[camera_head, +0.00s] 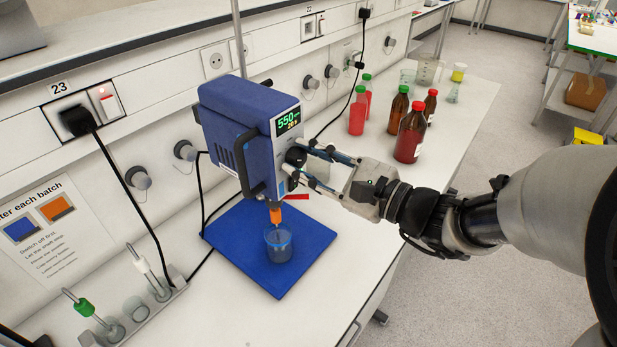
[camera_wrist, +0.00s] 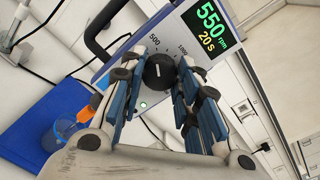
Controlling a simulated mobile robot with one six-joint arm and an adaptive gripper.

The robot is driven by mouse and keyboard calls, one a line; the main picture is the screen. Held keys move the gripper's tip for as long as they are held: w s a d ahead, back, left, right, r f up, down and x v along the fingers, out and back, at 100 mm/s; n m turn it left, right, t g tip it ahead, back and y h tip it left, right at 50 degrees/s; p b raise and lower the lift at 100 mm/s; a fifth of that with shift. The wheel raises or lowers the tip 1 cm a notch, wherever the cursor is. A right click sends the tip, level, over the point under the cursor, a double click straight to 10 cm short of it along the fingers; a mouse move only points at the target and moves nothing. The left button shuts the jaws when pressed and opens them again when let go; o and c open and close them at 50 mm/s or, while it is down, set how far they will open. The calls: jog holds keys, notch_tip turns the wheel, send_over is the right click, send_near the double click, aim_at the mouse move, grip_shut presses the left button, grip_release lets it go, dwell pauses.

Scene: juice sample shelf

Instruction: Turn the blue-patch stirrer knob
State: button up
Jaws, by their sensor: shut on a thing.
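The blue stirrer (camera_head: 238,130) stands over a blue mat (camera_head: 283,279) on the bench. Its display (camera_head: 288,122) reads 550 rpm and 20 s, and it shows again in the wrist view (camera_wrist: 207,28). The black knob (camera_wrist: 159,72) sits on the pale front panel below the display, between the 500 and 1000 marks, with a white pointer line. My gripper (camera_wrist: 160,75) is shut on the knob, one finger on each side. In the head view my gripper (camera_head: 312,168) reaches the panel from the right. An orange shaft piece (camera_head: 275,214) hangs above a clear beaker (camera_head: 279,246).
A black cable (camera_head: 122,178) runs from a wall socket down the left. A rack (camera_head: 128,318) stands front left.

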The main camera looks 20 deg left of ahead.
jog(key=n+b, duration=0.3)
jog(key=b, duration=0.2)
jog(key=shift+f+n, duration=0.3)
jog(key=shift+n, duration=0.1)
jog(key=n+b, duration=0.2)
jog(key=b, duration=0.1)
jog(key=shift+r+n, duration=0.1)
jog(key=shift+n, duration=0.2)
jog(key=shift+r+n+b, duration=0.15)
jog(key=shift+n+b, duration=0.3)
jog(key=shift+n, duration=0.75)
jog(key=shift+s+n, duration=0.1)
jog(key=shift+n, duration=1.5)
jog(key=o, duration=1.1)
